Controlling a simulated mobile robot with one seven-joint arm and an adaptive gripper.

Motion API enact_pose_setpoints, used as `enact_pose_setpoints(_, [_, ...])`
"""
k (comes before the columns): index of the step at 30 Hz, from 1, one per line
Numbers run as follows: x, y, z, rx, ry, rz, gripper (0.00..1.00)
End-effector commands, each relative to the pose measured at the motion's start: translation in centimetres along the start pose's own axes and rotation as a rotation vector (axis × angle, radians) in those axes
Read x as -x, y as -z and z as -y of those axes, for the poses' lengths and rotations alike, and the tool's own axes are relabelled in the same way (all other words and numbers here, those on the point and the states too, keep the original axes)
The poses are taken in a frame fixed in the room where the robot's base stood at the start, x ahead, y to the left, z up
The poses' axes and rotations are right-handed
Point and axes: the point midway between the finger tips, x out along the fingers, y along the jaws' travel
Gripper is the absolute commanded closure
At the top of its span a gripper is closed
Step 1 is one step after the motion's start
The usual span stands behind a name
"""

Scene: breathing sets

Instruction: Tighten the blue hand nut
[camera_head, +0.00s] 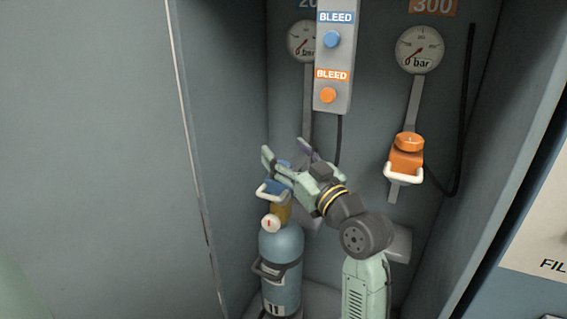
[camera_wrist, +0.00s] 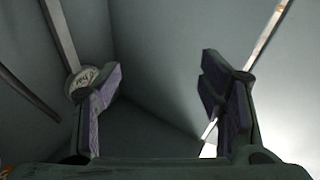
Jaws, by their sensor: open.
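The blue fitting (camera_head: 271,187) with a white handle sits on the brass valve (camera_head: 280,211) of the blue cylinder (camera_head: 281,254) in the head view. The blue hand nut cannot be clearly picked out, as my gripper partly hides the top of this fitting. My gripper (camera_head: 286,152) is open, its fingers pointing up and left, just above and beside the fitting. I cannot tell whether they touch. In the wrist view my gripper (camera_wrist: 161,92) has its two fingers wide apart with nothing between them. The blue fitting does not show there.
An orange fitting (camera_head: 406,163) with a white handle hangs on the right. Two gauges (camera_head: 419,49) (camera_head: 302,42) and a grey bleed box (camera_head: 333,60) are on the back wall. A black hose (camera_head: 466,110) runs at right. Cabinet walls close in both sides.

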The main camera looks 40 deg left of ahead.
Motion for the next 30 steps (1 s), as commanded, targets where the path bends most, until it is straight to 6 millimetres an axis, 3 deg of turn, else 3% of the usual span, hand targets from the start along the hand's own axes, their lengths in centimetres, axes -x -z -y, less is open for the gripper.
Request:
enact_pose_setpoints(1, [1.5, -2.6, -1.9, -0.029, 0.013, 0.069, 0.36])
enact_pose_setpoints(3, [3.2, -5.0, -3.1, -0.059, 0.046, 0.138, 0.36])
enact_pose_setpoints(6, [4.7, -6.8, -3.7, -0.084, 0.083, 0.188, 0.36])
enact_pose_setpoints(9, [4.8, -7.3, -3.8, -0.092, 0.099, 0.204, 0.36])
enact_pose_setpoints(24, [-3.5, -8.8, -2.8, -0.092, 0.099, 0.203, 0.36])
enact_pose_setpoints(30, [-5.2, -9.2, -2.6, -0.092, 0.098, 0.202, 0.36])
